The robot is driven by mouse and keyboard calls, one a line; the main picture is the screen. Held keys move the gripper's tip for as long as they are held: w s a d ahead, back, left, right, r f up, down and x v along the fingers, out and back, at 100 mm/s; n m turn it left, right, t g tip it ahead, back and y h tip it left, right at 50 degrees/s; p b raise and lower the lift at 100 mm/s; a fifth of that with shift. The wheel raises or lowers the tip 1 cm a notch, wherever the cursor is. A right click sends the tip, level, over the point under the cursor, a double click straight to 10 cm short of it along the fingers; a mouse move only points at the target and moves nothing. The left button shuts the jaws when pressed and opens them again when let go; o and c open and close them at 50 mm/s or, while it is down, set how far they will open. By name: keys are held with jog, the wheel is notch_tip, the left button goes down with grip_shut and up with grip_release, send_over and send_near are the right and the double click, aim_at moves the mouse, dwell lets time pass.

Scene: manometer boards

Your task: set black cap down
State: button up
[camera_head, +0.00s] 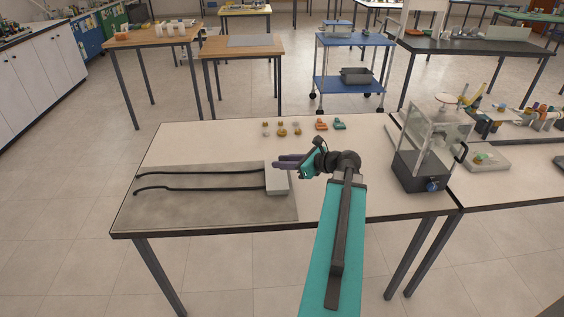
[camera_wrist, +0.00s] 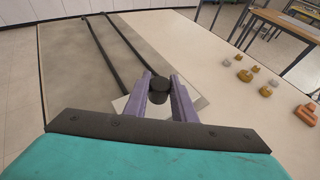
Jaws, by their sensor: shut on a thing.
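My gripper (camera_head: 282,161) is above the table, beside and over a white block (camera_head: 278,183) at the right end of the grey board (camera_head: 220,206). In the wrist view, the purple fingers of my gripper (camera_wrist: 160,88) are shut on the black cap (camera_wrist: 159,84), a small dark round piece held between the fingertips. The white block (camera_wrist: 196,102) shows partly below the fingers there. I cannot tell the gap between cap and block. Two black tubes (camera_wrist: 120,46) run along the grey board (camera_wrist: 65,60) toward the block. The cap is not clearly visible in the head view.
Several small brass and pale fittings (camera_head: 281,132) stand at the table's back, beside orange (camera_head: 321,125) and teal (camera_head: 340,124) pieces. A clear-walled case with a dark base (camera_head: 420,172) stands to the right of my arm. The white tabletop (camera_head: 205,146) is clear at the back left.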

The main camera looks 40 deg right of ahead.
jog(key=s+d+f+m+h, duration=0.1)
jog(key=s+d, duration=0.3)
jog(key=s+d+f+m+h+b, duration=0.1)
jog(key=s+d, duration=0.3)
jog(key=s+d+f+m+h+b, duration=0.1)
jog(key=s+d, duration=0.3)
jog(key=shift+h, duration=0.3)
jog(key=shift+w+a, duration=0.1)
